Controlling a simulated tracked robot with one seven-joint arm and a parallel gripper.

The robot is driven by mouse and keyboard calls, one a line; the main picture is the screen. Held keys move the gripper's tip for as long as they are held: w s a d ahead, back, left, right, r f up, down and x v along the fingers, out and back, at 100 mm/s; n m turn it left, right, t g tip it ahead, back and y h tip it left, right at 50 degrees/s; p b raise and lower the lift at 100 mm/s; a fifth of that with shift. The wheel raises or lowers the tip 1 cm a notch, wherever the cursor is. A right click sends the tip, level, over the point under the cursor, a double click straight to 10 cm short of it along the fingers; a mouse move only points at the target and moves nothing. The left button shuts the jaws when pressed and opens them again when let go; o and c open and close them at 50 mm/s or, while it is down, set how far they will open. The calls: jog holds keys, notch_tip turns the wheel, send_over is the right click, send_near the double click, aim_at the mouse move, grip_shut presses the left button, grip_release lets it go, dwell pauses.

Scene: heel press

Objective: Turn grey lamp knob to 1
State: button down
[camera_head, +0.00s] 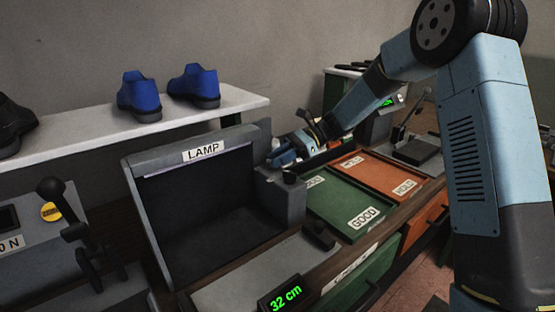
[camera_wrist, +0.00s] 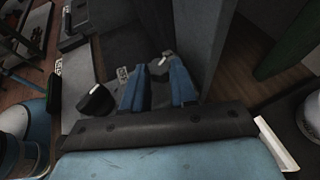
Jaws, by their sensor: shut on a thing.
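The lamp box (camera_head: 215,165) is a grey hood with a LAMP label and a dark inside. My gripper (camera_head: 283,153) is at its right side in the head view. In the wrist view the two blue fingers of my gripper (camera_wrist: 160,72) are closed about a small grey knob (camera_wrist: 158,62) with a pale pointer mark. The fingers hide much of this knob, and the small labels beside it are too blurred to read.
Right of the lamp box are a green GOOD tray (camera_head: 345,198) and an orange HOLD tray (camera_head: 385,174). Blue shoes (camera_head: 194,86) stand on a white shelf (camera_head: 235,100) behind. A green 32 cm display (camera_head: 286,297) is in front; a lever (camera_head: 62,200) stands at left.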

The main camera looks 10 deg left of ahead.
jog(key=shift+w+n+g+h, duration=0.4)
jog(key=shift+n+g+h, duration=0.3)
jog(key=shift+n+g, duration=0.35)
jog(key=shift+a+n, duration=0.1)
jog(key=shift+n, duration=0.15)
jog(key=c, duration=1.1)
grip_release()
jog(key=shift+c, duration=0.2)
jog(key=shift+o, duration=1.3)
jog(key=v, duration=1.3)
jog(key=shift+w, duration=0.35)
